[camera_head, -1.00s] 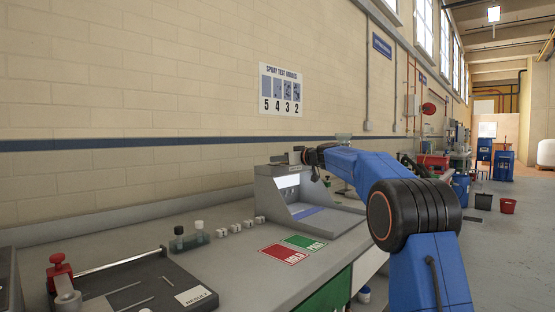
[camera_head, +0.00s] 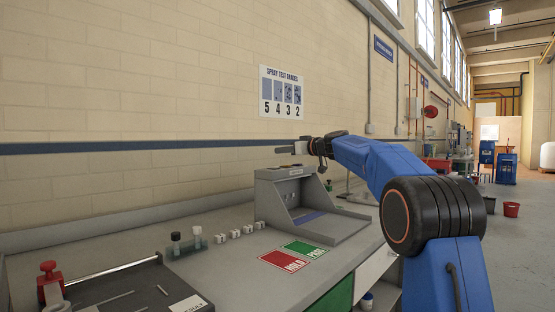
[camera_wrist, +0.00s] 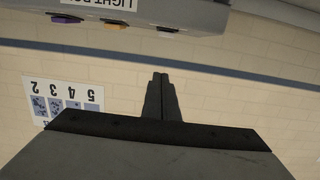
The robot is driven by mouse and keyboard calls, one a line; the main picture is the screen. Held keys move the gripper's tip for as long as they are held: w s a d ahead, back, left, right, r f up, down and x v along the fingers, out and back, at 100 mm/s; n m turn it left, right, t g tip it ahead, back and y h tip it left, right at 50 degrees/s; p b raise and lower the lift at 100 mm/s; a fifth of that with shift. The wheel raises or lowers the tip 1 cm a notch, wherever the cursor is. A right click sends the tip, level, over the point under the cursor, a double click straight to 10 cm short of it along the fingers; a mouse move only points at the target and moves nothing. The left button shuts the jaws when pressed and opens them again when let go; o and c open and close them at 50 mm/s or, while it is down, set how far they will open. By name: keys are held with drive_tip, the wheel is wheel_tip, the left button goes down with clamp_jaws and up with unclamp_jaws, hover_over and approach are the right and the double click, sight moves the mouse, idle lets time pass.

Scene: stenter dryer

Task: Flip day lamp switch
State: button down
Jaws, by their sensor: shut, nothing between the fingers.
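A grey light box (camera_head: 268,205) stands on the bench, its open front facing right. Its inside looks dull, with no bright glow. In the wrist view, which is upside down, its panel (camera_wrist: 190,14) crosses the top edge with a partly cut-off label. A purple switch (camera_wrist: 67,18), an orange switch (camera_wrist: 115,26) and a pale switch (camera_wrist: 165,33) line its edge. I cannot tell which one is the day lamp's. My gripper (camera_head: 283,149) is shut and empty above the box; its fingertips (camera_wrist: 159,77) are apart from the switches.
A green and red pass/hold mat (camera_head: 295,255), small white cubes (camera_head: 234,233) and bottles (camera_head: 187,240) lie in front of the box. A wall chart (camera_head: 282,92) hangs behind. The air around my gripper is clear.

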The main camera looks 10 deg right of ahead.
drive_tip(key=r+v, duration=0.1)
drive_tip(key=v, duration=0.5)
drive_tip(key=shift+r, duration=0.2)
